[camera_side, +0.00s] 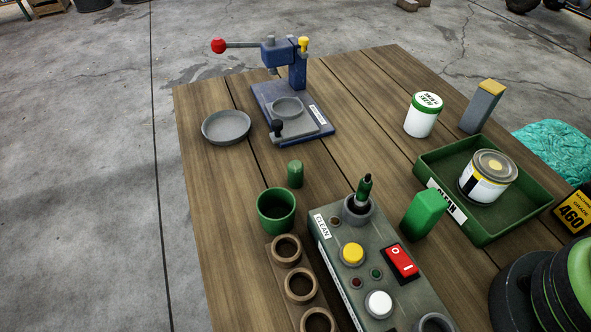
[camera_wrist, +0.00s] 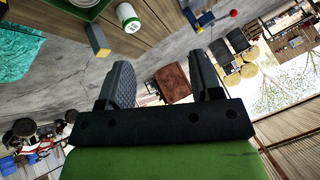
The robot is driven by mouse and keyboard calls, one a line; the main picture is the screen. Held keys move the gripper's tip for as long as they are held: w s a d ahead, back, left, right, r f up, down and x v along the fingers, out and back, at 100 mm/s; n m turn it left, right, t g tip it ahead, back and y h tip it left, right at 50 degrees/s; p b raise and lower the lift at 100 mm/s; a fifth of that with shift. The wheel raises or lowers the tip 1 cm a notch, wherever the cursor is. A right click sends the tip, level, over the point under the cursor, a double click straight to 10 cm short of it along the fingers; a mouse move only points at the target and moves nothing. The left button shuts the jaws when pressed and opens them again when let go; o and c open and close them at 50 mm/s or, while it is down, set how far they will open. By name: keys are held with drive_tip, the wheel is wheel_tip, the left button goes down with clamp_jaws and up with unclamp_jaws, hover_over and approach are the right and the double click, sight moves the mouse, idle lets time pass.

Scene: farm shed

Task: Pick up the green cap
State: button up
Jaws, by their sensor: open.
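A small green cylinder with a rounded top (camera_side: 295,174), which looks like the green cap, stands upright on the wooden table in the side view. It is just behind a green cup (camera_side: 276,211) and apart from it. I cannot make it out in the wrist view. My gripper (camera_wrist: 160,65) shows in the wrist view with its two dark fingers wide apart and nothing between them. It points out over the table's edge towards the floor and the shed. In the side view the fingers are not seen.
A grey control box (camera_side: 325,259) and a wooden rack (camera_side: 272,255) stand in front of the cup. A blue press (camera_side: 298,72) and grey dish (camera_side: 226,127) are behind. A green block (camera_side: 425,212), green tray (camera_side: 507,222) and white jar (camera_side: 421,120) stand right.

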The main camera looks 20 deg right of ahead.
drive_tip(key=n+g+h, duration=0.2)
drive_tip(key=n+g, duration=0.5)
drive_tip(key=n, duration=0.1)
hover_over(296, 165)
drive_tip(key=f, duration=1.9)
drive_tip(key=shift+w+a, duration=0.15)
drive_tip(key=shift+a, duration=0.05)
wheel_tip(296, 165, down, 5)
drive_tip(key=shift+a+r, duration=0.15)
drive_tip(key=shift+d+f, duration=0.2)
drive_tip(key=shift+f, duration=1.4)
drive_tip(key=shift+d+f, duration=0.15)
drive_tip(key=shift+f, duration=1.4)
drive_tip(key=c, duration=1)
